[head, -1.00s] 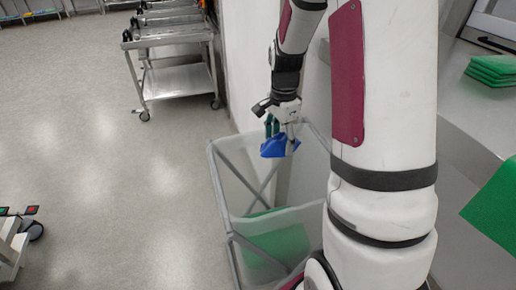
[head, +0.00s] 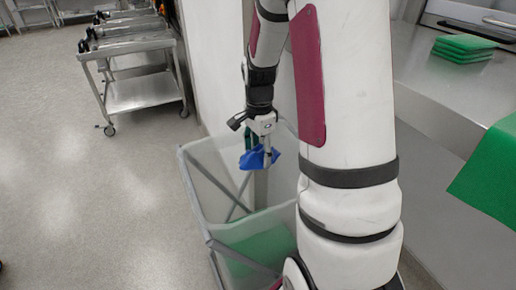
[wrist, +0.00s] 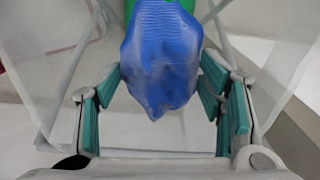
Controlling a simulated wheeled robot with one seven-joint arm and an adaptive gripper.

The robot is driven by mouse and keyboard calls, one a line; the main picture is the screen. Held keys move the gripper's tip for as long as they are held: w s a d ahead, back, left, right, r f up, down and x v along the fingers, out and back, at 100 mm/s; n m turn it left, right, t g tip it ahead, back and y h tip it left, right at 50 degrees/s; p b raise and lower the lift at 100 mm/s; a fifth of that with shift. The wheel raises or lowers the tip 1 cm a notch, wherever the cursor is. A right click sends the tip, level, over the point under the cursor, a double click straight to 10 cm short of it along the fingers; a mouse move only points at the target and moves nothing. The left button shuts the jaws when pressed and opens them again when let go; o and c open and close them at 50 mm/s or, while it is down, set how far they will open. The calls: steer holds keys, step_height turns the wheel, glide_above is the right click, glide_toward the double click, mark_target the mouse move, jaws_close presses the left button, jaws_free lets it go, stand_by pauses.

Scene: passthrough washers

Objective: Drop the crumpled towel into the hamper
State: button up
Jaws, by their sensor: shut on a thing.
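A crumpled blue towel (head: 259,158) hangs from my gripper (head: 262,146), which is shut on it. In the wrist view the towel (wrist: 160,58) sits between the green-padded fingers of my gripper (wrist: 162,90). The hamper (head: 200,190) is a translucent white bin on a grey frame, standing on the floor against the wall. In the head view the towel appears over the hamper's opening, near the far rim. Something green (head: 262,250) shows low inside the hamper. My arm hides the hamper's right side.
A metal cart (head: 140,92) stands at the back left by the wall. A steel counter (head: 425,95) runs along the right, with folded green cloths (head: 463,46) and another green cloth (head: 490,175). The floor at left is clear.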

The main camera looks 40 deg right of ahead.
mark_target(259, 150)
steer(key=o, duration=1.3)
steer(key=shift+r, duration=0.1)
step_height(259, 150, up, 12)
